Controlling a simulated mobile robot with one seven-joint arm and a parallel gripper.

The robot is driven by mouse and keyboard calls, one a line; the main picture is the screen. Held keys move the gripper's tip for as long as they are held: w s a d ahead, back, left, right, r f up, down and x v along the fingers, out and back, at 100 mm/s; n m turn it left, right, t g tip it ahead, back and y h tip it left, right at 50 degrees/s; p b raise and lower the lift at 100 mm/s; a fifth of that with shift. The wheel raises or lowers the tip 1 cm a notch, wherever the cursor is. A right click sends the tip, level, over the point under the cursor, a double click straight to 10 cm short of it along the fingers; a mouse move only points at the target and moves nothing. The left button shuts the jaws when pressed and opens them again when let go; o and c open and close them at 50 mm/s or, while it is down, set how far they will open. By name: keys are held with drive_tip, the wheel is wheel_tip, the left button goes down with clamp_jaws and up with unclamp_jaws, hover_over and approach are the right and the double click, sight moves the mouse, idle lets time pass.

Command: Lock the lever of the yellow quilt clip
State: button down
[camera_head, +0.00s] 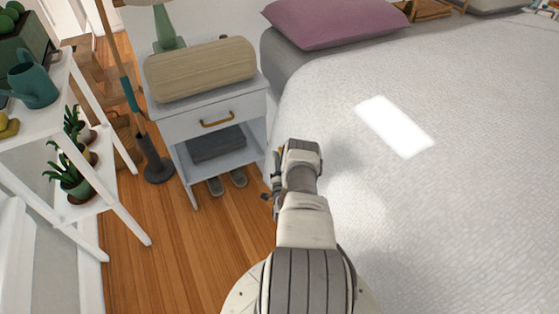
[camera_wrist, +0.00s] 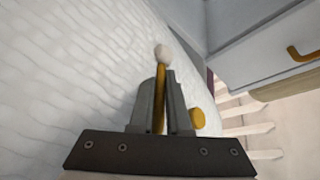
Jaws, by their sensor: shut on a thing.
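In the wrist view, the quilt clip's yellow lever (camera_wrist: 160,92) stands between the two grey fingers of my gripper (camera_wrist: 161,80). Its pale rounded tip (camera_wrist: 163,52) sticks out past the fingertips. My gripper is shut on the lever. A round yellow part (camera_wrist: 197,119), seemingly of the same clip, shows just right of the fingers. The rest of the clip is hidden by the gripper. In the head view, my gripper (camera_head: 277,180) is at the left side of the bed, beside the nightstand, largely hidden by my wrist. The clip cannot be made out clearly there.
The white quilted bed (camera_head: 450,200) fills the right side, with a purple pillow (camera_head: 330,20). A white nightstand (camera_head: 211,125) with a brass handle (camera_head: 217,122) stands close to the left of my gripper. A plant shelf (camera_head: 110,205) stands further left, with open wooden floor (camera_head: 160,250) between.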

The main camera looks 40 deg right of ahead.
drive_tip(key=shift+w+r+m+t+h, duration=0.15)
drive_tip(key=shift+r+m+t+h, duration=0.5)
drive_tip(key=shift+h, duration=0.25)
drive_tip(key=c, duration=0.9)
unclamp_jaws()
drive_tip(key=shift+s+a+f, duration=0.15)
drive_tip(key=shift+s, duration=0.05)
